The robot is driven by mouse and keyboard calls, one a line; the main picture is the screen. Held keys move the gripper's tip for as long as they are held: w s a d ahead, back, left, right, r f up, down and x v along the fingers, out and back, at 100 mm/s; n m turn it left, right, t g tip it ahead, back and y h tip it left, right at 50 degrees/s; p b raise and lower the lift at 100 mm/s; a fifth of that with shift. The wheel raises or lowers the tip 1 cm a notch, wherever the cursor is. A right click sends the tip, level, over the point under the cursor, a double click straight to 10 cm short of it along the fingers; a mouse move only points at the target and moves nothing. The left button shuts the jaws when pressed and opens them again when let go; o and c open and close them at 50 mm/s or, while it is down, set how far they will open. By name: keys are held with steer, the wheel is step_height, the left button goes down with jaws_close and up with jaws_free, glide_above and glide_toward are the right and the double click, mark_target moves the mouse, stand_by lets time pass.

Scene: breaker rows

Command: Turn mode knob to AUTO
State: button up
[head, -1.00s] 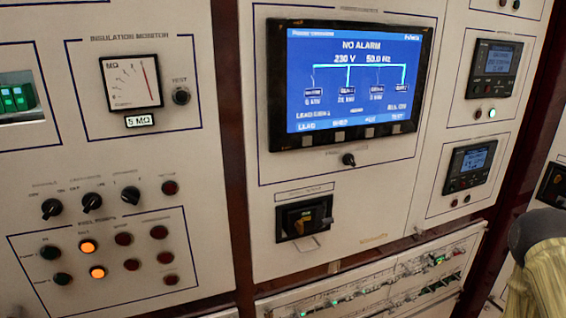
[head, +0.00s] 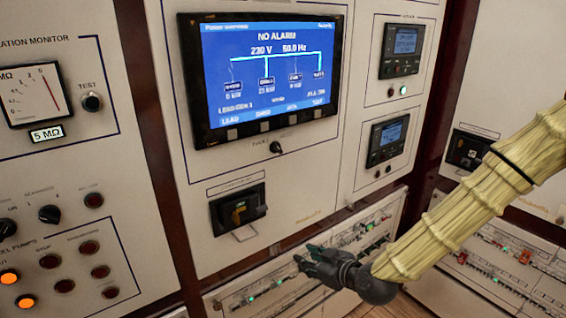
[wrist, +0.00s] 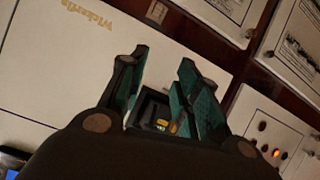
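A small black knob (head: 276,147) sits under the blue screen on the middle panel; its label is too blurred to read, so I cannot tell whether it is the mode knob. Below it is a black breaker (head: 238,208) with a yellow-orange handle. My gripper (head: 306,256) is in front of the lower panel, right of and below the breaker, touching nothing that I can make out. In the wrist view my gripper (wrist: 163,58) is open and empty. A black breaker with a yellow part (wrist: 160,115) shows between its fingers, farther off.
The screen (head: 267,75) reads NO ALARM. More rotary knobs (head: 50,214) and lit orange lamps (head: 9,277) are on the left panel. Two small controllers (head: 388,138) are to the right. Rows of breakers (head: 255,293) line the lower panel. My arm crosses the right side.

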mark_target(281, 151)
steer(key=w+r+n+t+y+p, duration=0.1)
steer(key=w+r+n+t+y, duration=0.15)
steer(key=r, duration=0.95)
steer(key=w+r+n+t+y, duration=0.15)
steer(key=w+r, duration=0.25)
steer(key=r, duration=0.8)
steer(key=shift+n+h, duration=0.4)
steer(key=shift+h, duration=0.1)
steer(key=shift+s+a+p+x, duration=0.15)
steer(key=shift+p+x, duration=1.05)
steer(key=shift+x, duration=1.5)
steer(key=shift+s+a+p+x, duration=0.15)
steer(key=shift+p+x, duration=1)
steer(key=shift+x, duration=1.55)
steer(key=shift+w+r, duration=0.1)
steer(key=shift+r, duration=0.05)
jaws_close()
